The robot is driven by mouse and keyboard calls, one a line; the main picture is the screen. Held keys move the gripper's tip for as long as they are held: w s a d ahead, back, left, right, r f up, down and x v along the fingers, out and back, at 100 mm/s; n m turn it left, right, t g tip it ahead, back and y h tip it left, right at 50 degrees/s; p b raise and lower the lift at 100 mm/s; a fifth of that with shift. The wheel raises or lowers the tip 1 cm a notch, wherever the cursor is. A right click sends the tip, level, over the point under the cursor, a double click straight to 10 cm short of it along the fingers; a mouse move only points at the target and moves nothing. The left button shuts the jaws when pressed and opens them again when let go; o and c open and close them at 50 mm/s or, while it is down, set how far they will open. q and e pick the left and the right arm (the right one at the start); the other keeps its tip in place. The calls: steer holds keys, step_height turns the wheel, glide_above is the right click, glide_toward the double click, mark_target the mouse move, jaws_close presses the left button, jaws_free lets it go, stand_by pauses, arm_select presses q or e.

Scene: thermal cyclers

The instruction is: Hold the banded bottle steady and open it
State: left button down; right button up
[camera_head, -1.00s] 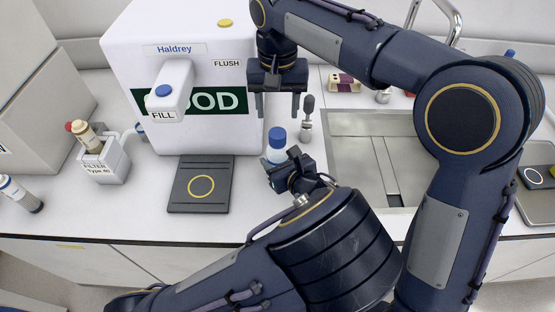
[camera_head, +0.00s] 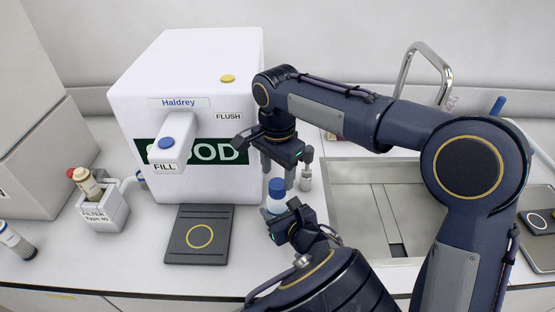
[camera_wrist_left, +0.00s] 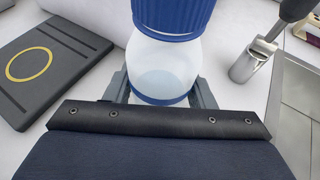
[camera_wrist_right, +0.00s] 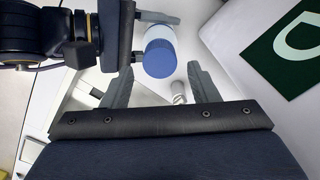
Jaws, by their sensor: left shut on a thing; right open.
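The banded bottle (camera_head: 273,205) stands upright on the bench, white and translucent with a blue screw cap (camera_head: 277,184). In the left wrist view the bottle body (camera_wrist_left: 165,65) shows a blue band low down, between the fingers. My left gripper (camera_head: 297,222) is shut on the bottle body below the cap; it also shows in the left wrist view (camera_wrist_left: 160,92). My right gripper (camera_head: 278,179) is open and points down above the cap. In the right wrist view the cap (camera_wrist_right: 160,58) lies beyond and between the open fingers (camera_wrist_right: 155,85), with nothing held.
A white dispenser (camera_head: 190,90) with a FILL spout stands at the back left. A dark pad (camera_head: 184,248) with a yellow ring lies left of the bottle. A small metal tool (camera_head: 306,178) stands close behind right. A sink (camera_head: 345,195) lies to the right.

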mark_target(277, 183)
steer(key=shift+f, duration=2)
steer(key=shift+c, duration=0.4)
